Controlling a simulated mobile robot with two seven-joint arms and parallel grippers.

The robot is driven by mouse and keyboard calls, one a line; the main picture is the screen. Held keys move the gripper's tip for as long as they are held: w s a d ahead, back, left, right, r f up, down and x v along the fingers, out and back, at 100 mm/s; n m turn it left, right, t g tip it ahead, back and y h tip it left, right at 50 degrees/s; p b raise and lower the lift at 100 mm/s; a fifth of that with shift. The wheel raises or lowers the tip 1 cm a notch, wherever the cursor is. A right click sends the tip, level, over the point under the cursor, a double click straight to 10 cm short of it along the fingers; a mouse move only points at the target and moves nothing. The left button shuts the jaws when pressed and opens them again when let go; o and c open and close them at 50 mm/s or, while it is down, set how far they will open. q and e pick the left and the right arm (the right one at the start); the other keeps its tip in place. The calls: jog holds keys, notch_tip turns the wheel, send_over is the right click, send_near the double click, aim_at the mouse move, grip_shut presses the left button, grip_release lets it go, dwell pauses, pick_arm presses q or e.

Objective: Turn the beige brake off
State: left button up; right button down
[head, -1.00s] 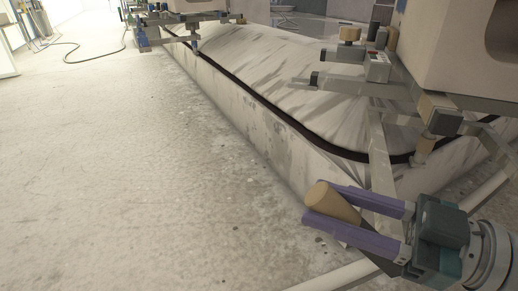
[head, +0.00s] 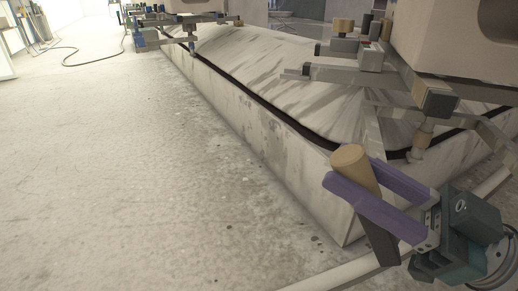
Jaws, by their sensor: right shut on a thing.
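The beige brake is a lever with a round beige handle (head: 350,159) and a dark flat lower part (head: 381,244), at the lower right of the head view. My right gripper (head: 353,174), with purple fingers, comes in from the right and is shut around the handle. The handle's top sticks out above the fingers, and the front finger hides part of the lever. The lever stands fairly upright, its top leaning left. My left gripper is not in view.
A long pale plinth (head: 270,140) with a dark track runs back behind the lever. A carriage with grey metal arms (head: 345,73) overhangs it at the upper right, close above my gripper. Another carriage (head: 190,28) stands farther back.

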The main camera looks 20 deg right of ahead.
jog(key=s+d+t+b, duration=0.1)
jog(key=s+d+m+t+y+b, duration=0.1)
jog(key=t+b, duration=0.1)
jog(key=shift+d+r, duration=0.2)
jog(key=shift+r, duration=0.1)
jog(key=shift+s+d+r+m+t+y+b, duration=0.2)
jog(key=shift+s+d+m+t+b, duration=0.3)
jog(key=shift+t+b, duration=0.3)
jog(key=shift+s+d+r+m+t+y+b, duration=0.2)
jog(key=shift+s+d+m+t+b, duration=0.3)
jog(key=shift+t+b, duration=0.25)
jog(key=shift+c, duration=2.3)
grip_release()
jog(key=shift+d, duration=0.1)
jog(key=b+v, duration=0.2)
jog(key=v, duration=0.8)
